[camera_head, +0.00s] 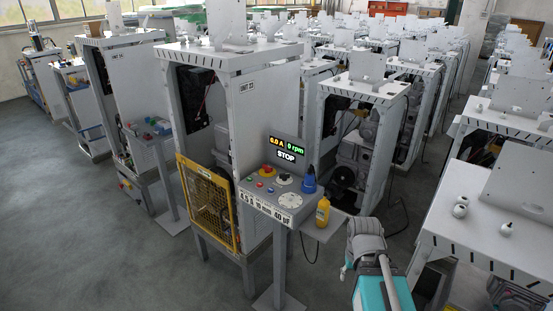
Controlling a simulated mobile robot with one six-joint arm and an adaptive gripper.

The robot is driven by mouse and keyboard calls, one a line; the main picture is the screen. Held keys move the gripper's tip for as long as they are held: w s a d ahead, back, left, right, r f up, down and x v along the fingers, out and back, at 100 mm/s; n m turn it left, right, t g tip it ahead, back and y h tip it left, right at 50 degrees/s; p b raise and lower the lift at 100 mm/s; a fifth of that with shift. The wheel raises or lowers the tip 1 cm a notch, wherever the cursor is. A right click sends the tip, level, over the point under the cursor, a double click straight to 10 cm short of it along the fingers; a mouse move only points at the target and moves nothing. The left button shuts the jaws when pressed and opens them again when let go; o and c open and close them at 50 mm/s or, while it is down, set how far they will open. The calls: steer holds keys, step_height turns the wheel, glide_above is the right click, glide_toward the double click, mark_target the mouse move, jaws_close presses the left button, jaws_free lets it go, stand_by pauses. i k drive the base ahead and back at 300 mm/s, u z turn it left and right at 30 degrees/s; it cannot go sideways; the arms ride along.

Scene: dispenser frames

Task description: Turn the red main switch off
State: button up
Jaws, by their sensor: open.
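The control panel (296,201) stands in the middle of the view, on a post in front of a grey machine frame. A red knob on a yellow base (267,171) sits at the panel's upper left and looks like the main switch. It is too small to tell which way it is turned. The display (286,149) above the panel is lit and reads 6.0 A, 0 rpm and STOP. My arm (368,255) shows at the lower right, apart from the panel. I cannot make out its gripper in this view.
A blue item (309,184) stands at the panel's right end. A yellow bottle (323,212) stands on the side shelf (325,228). A yellow mesh guard (207,205) is left of the panel. Other frames crowd behind and to the right. The floor (100,260) at lower left is free.

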mark_target(268, 169)
steer(key=u, duration=0.05)
steer(key=i, duration=1.05)
steer(key=u, duration=0.65)
